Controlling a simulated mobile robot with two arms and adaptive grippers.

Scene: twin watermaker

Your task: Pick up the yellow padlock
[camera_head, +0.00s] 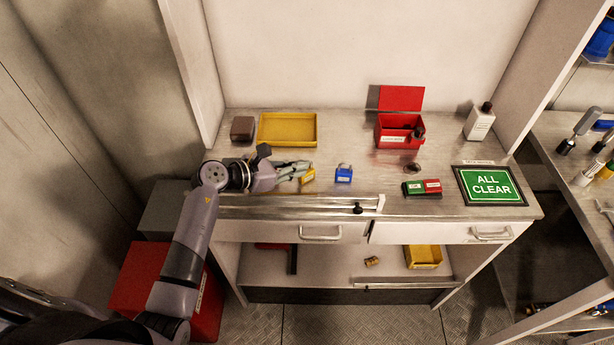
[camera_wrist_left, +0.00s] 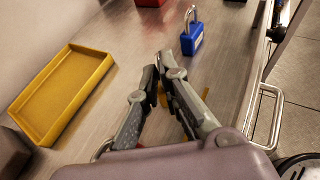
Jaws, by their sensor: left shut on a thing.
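The yellow padlock (camera_head: 308,175) is at the fingertips of my left gripper (camera_head: 296,170) in the head view, over the workbench near its front edge. The gripper is shut on it. In the left wrist view the fingers of my left gripper (camera_wrist_left: 166,72) come together, and a bit of the yellow padlock (camera_wrist_left: 162,98) shows between them. The rest of the padlock is hidden by the fingers. I cannot tell whether it touches the bench. My right gripper is in neither view.
A blue padlock (camera_head: 343,174) stands just right of the yellow one. A yellow tray (camera_head: 288,144) lies behind, beside a brown block (camera_head: 242,128). An open red box (camera_head: 392,139), a green and red block (camera_head: 421,188) and an ALL CLEAR sign (camera_head: 491,186) are further right.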

